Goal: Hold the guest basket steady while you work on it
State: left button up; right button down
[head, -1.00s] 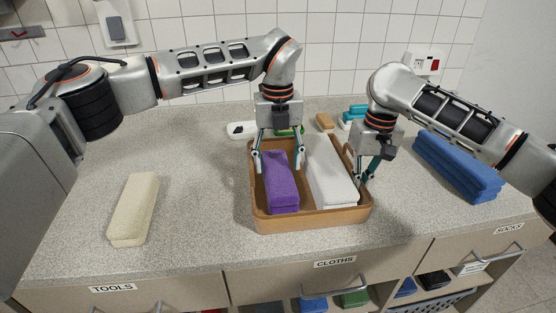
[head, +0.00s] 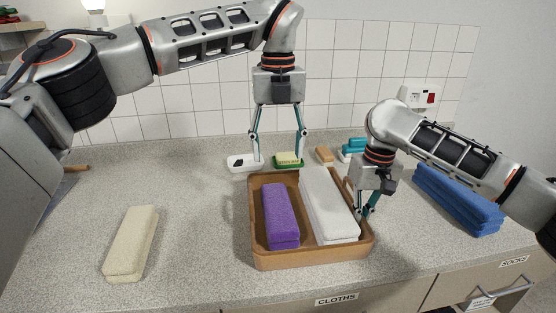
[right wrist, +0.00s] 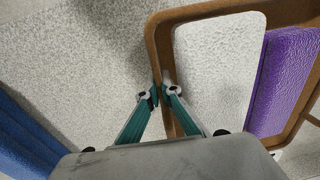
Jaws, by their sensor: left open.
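The guest basket, a brown tray (head: 310,257), stands on the counter. A folded purple cloth (head: 280,217) lies in its left part and a folded white cloth (head: 327,205) in its right part. Both also show in the right wrist view, white (right wrist: 217,75) and purple (right wrist: 284,80). My left gripper (head: 279,161) is open and empty, raised above the basket's back part, fingers pointing down. My right gripper (head: 364,212) is at the basket's right rim. In the right wrist view its fingertips (right wrist: 160,95) sit on either side of the rim (right wrist: 155,60), closed on it.
A cream folded cloth (head: 131,243) lies left of the basket. A stack of blue cloths (head: 458,200) lies at the right.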

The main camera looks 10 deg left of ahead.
jog(key=shift+a, duration=0.1)
jog(key=c, duration=2.2)
grip_release()
jog(key=shift+r, duration=0.15)
